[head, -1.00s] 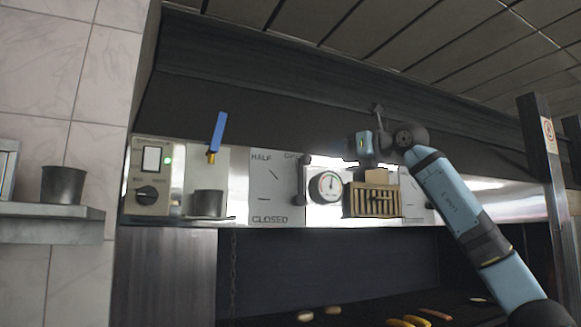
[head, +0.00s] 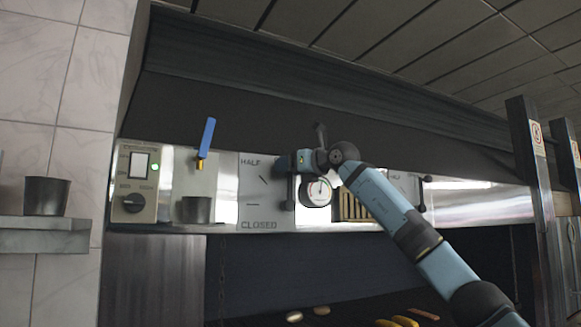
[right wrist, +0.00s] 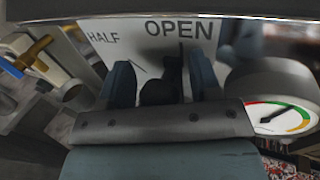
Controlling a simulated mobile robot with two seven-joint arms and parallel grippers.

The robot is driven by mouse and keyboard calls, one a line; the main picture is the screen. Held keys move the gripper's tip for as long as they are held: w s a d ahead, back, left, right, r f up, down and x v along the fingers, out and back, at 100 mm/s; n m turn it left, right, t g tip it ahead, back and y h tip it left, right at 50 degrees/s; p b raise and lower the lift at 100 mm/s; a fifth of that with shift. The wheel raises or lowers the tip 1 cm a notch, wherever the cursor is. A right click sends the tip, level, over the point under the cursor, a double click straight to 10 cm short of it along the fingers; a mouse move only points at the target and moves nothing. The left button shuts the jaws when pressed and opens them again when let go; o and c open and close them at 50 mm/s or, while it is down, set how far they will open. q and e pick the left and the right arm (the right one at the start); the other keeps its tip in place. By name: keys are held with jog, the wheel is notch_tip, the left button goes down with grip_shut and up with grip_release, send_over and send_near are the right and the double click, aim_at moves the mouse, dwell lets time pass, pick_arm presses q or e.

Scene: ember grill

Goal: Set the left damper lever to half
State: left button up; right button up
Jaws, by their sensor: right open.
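The left damper plate (head: 255,212) is on the back panel, with HALF at upper left and CLOSED at the bottom in the head view. The right wrist view shows OPEN and HALF on this plate (right wrist: 150,50). The dark damper lever (head: 289,192) stands near upright at the plate's right edge, its upper part hidden by my right gripper (head: 298,165). In the right wrist view my right gripper (right wrist: 163,85) is open, its fingers on either side of a dark part, apparently of the lever, below OPEN. Contact cannot be told. My left gripper is out of view.
A round gauge (head: 316,191) sits just right of the lever. A slatted box (head: 352,208) is partly behind my right arm. A blue-handled tap (head: 206,139), a switch box (head: 136,185) and a second damper lever (head: 422,192) are along the panel. Food lies on the grill below.

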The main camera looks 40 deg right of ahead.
grip_shut()
jog(key=a+n+p, duration=0.1)
jog(key=a+n+g+p, duration=0.1)
jog(key=shift+w+a+f+n+p, duration=0.1)
jog(key=shift+w+a+n+p, duration=0.15)
jog(key=shift+w+n+p, duration=0.1)
jog(key=shift+w+a+f+n+g+h+p, duration=0.2)
jog(key=shift+a+f+n+p, duration=0.1)
jog(key=shift+a+n+p, duration=0.2)
jog(key=shift+w+a+f+n+g+h+p, duration=0.1)
jog(key=shift+a+f+n+g+h+p, duration=0.15)
jog(key=shift+a+n+p, duration=0.15)
jog(key=shift+w+a+f+n+g+h+p, duration=0.2)
jog(key=shift+a+f+n+g+h+p, duration=0.2)
jog(key=shift+a+f+n+p, duration=0.5)
jog(key=shift+w+a+f+n, duration=0.1)
jog(key=shift+a+f+n, duration=0.2)
jog(key=shift+a+n, duration=0.15)
